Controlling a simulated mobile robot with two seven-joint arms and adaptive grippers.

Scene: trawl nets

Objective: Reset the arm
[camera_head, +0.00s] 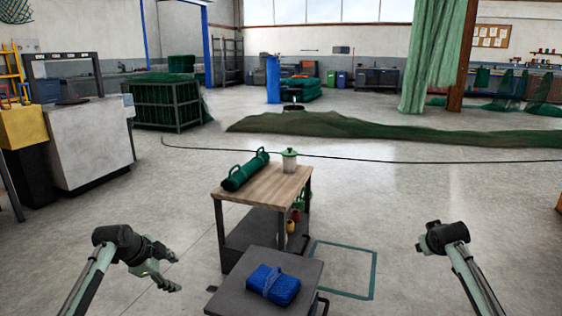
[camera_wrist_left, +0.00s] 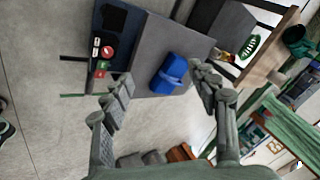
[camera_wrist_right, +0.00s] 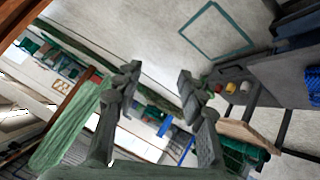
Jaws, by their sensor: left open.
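My left gripper (camera_head: 172,271) hangs at the lower left of the head view, left of the small grey cart and apart from it. Its two fingers are spread with nothing between them; the left wrist view shows them wide apart too (camera_wrist_left: 163,84). My right arm's end (camera_head: 442,238) is at the lower right of the head view, over bare floor, with its fingers mostly hidden there. In the right wrist view the right gripper's fingers (camera_wrist_right: 161,84) stand apart and empty.
A folded blue net (camera_head: 272,284) lies on the grey cart top (camera_head: 236,285). Behind it, a wooden-topped table (camera_head: 264,190) carries a green roll (camera_head: 245,170) and a lidded pot (camera_head: 289,160). A green floor outline (camera_head: 372,270) is empty. Floor beside both grippers is clear.

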